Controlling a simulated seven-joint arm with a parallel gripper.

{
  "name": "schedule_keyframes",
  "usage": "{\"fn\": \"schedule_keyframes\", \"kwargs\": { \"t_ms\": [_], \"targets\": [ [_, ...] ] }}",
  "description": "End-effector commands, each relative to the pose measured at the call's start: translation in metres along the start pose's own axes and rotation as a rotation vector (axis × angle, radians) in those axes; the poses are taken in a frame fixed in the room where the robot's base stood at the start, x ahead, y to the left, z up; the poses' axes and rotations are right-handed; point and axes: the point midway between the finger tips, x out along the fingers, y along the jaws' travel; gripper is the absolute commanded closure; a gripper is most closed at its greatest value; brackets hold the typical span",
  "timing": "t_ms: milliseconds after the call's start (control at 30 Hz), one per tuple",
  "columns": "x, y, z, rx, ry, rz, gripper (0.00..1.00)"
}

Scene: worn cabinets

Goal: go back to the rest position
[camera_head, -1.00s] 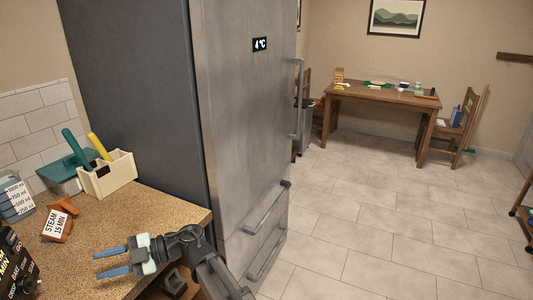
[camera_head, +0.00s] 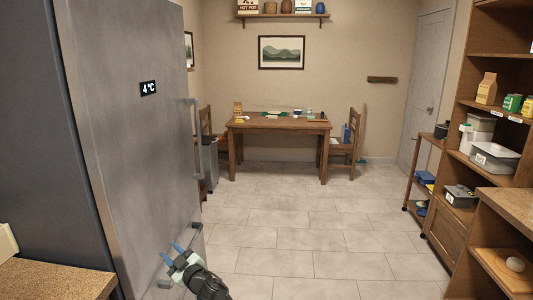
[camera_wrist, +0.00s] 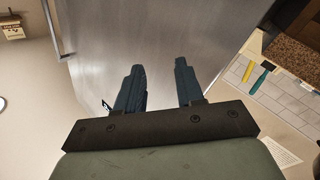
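My gripper (camera_head: 171,253) is at the bottom of the head view, in front of the lower part of the steel fridge. Its two blue fingers are apart with nothing between them. In the wrist view my gripper (camera_wrist: 158,80) also shows open and empty, with the grey fridge (camera_wrist: 140,30) filling the view beyond the fingers.
A speckled counter (camera_head: 50,280) is at the lower left. A wooden table (camera_head: 280,123) with small items and chairs stands at the back. Shelves (camera_head: 490,150) with boxes and bins line the right side. The tiled floor (camera_head: 290,230) between is clear.

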Motion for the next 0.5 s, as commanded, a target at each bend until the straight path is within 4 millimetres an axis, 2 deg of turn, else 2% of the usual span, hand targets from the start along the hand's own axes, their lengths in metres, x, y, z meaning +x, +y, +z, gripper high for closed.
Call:
{"fn": "schedule_keyframes", "kwargs": {
  "t_ms": [33,200,367,500],
  "targets": [
    [-0.011,0.022,0.022,0.016,-0.062,0.055,0.63],
    [-0.054,0.084,0.095,0.078,-0.287,0.225,0.63],
    [-0.110,0.129,0.162,0.153,-0.510,0.360,0.63],
    [-0.170,0.157,0.217,0.236,-0.715,0.456,0.63]
  ]
}}
